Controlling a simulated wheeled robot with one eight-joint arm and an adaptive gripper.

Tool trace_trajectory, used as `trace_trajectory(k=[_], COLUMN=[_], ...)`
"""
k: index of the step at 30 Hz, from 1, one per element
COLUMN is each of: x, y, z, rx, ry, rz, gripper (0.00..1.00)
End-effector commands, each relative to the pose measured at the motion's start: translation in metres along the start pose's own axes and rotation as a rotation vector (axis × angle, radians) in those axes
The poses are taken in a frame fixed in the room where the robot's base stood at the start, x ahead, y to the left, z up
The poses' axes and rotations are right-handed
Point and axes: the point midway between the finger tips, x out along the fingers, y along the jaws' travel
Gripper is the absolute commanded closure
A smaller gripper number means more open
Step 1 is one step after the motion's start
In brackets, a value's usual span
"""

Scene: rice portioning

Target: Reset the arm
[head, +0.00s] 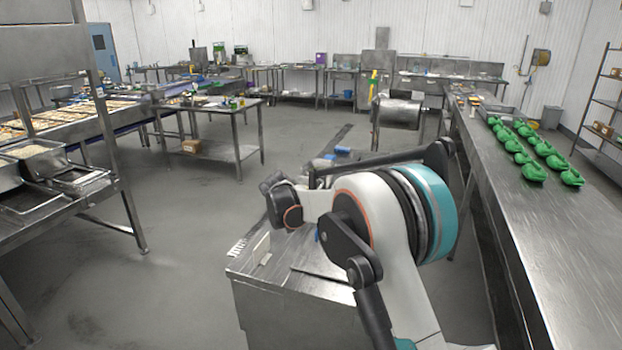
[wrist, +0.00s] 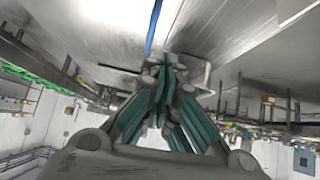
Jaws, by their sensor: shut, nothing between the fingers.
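My arm (head: 405,245) rises from the bottom of the head view and bends over to the left, above a steel surface. My gripper (wrist: 167,62) shows in the wrist view with its dark teal finger pads closed together at the tips. Nothing is between the fingers. In the head view I cannot clearly make out the fingers among the arm parts. The wrist view is tilted, with a grey steel surface at its top and the wall at its bottom.
A steel cabinet (head: 295,277) stands below the arm. A long steel table (head: 530,235) with several green items (head: 533,172) runs along the right. A steel rack with metal pans (head: 35,160) stands at the left. A worktable (head: 210,110) stands farther back. The grey floor (head: 185,245) between is clear.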

Motion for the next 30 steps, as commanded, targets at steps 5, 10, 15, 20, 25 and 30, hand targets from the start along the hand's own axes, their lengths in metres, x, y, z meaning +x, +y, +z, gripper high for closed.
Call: trace_trajectory(k=[5, 10, 15, 20, 25, 30], x=[-0.045, -0.091, -0.136, -0.179, -0.221, -0.259], y=[0.055, 0.106, 0.158, 0.205, 0.251, 0.291], z=[-0.023, -0.034, -0.034, -0.024, -0.003, 0.029], rx=[-0.03, -0.065, -0.096, -0.126, -0.155, -0.178], ry=[-0.031, -0.058, -0.079, -0.095, -0.106, -0.115], rz=[-0.011, -0.032, -0.053, -0.076, -0.102, -0.126], gripper=[1.0, 1.0, 1.0, 1.0, 1.0, 1.0])
